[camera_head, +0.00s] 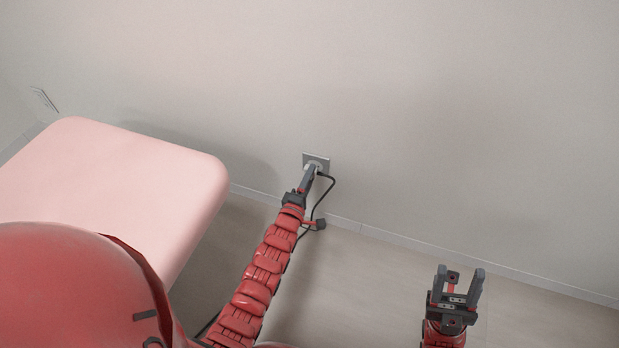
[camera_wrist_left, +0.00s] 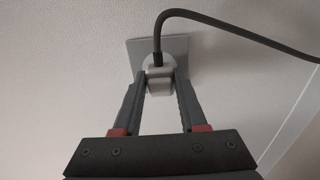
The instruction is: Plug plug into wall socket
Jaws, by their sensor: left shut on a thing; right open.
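The wall socket (camera_head: 325,160) is a grey square plate low on the wall; it also shows in the left wrist view (camera_wrist_left: 177,50). The plug (camera_wrist_left: 158,76) is pale grey with a dark cable (camera_wrist_left: 215,27) coming out of it. My left gripper (camera_head: 311,172) is shut on the plug, its fingers on either side of it. The plug is up against the socket; how deep it sits cannot be told, as its front is hidden. My right gripper (camera_head: 461,279) is open and empty, away from the wall at the lower right.
A pink padded bed (camera_head: 120,180) stands left of my left arm. The cable hangs down from the socket to a small dark piece (camera_head: 320,224) near the floor. The floor (camera_head: 370,280) between my arms is clear.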

